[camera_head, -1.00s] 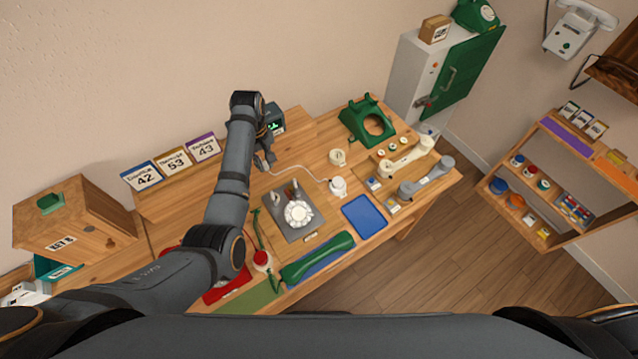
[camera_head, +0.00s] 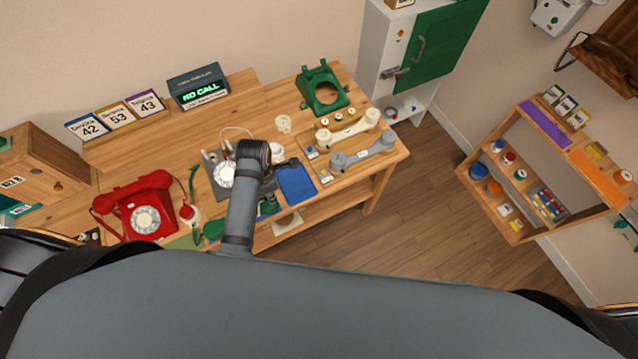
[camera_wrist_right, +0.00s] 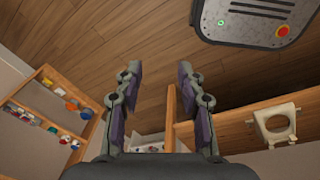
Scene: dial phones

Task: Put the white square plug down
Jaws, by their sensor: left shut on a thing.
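A pale, flat piece that appears to be the white square plug (camera_head: 287,222) shows at the table's front edge, just below my left gripper (camera_head: 272,208). The left gripper is shut on it, low over the front of the workbench. My left arm hides part of the grip, and I cannot tell whether the plug touches a surface. My right gripper (camera_wrist_right: 159,82) shows in the right wrist view, with its fingers apart and nothing between them, away from the workbench.
A red phone (camera_head: 146,208) stands at the left. White (camera_head: 348,127) and grey (camera_head: 362,152) handsets lie at the right. A green phone body (camera_head: 323,92) and a display (camera_head: 199,88) stand behind.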

